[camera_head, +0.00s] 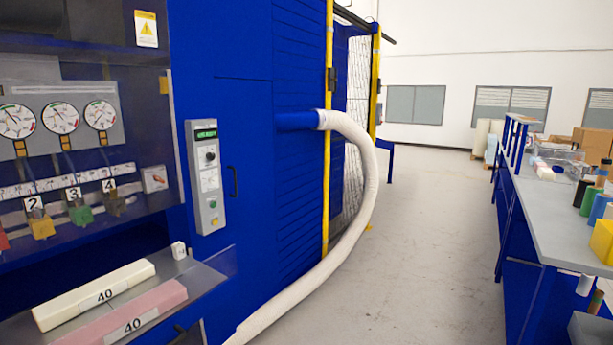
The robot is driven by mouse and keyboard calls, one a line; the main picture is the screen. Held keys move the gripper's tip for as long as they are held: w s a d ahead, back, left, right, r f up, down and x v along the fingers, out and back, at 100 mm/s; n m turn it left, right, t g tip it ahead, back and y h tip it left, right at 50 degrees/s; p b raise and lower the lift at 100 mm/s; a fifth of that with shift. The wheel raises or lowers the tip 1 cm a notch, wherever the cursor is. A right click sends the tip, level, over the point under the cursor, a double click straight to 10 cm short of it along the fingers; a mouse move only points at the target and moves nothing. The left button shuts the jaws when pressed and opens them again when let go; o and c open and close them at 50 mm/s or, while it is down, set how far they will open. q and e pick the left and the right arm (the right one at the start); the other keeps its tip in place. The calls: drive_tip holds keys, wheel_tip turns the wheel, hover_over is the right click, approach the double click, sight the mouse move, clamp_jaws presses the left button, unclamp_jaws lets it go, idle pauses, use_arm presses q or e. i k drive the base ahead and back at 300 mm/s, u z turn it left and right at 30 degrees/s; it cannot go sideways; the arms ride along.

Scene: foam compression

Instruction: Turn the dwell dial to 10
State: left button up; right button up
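A grey control panel (203,210) is fixed upright on the blue machine, left of centre. It has a small green-lit display (205,134) at its top, too small to read. Below the display is a black round knob (210,156), which looks like the dwell dial; its pointer and scale markings are too small to read. A white label plate (209,180) is under the knob, and a yellow button (214,222) is near the panel's bottom. Neither of my grippers is in view, and nothing visible touches the panel.
A shelf (215,276) juts out below left of the panel, holding a cream block (95,294) and a pink block (125,316), both marked 40. A thick white hose (365,190) curves to the floor right of the panel. Open floor (430,240) lies before the right-hand workbench (545,215).

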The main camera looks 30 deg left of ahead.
sight(212, 180)
drive_tip(key=z, duration=0.5)
drive_tip(key=i, duration=1.95)
drive_tip(key=u, duration=0.35)
drive_tip(key=i, duration=1.05)
drive_tip(key=u, duration=1.5)
drive_tip(key=i, duration=0.8)
drive_tip(key=u, duration=0.75)
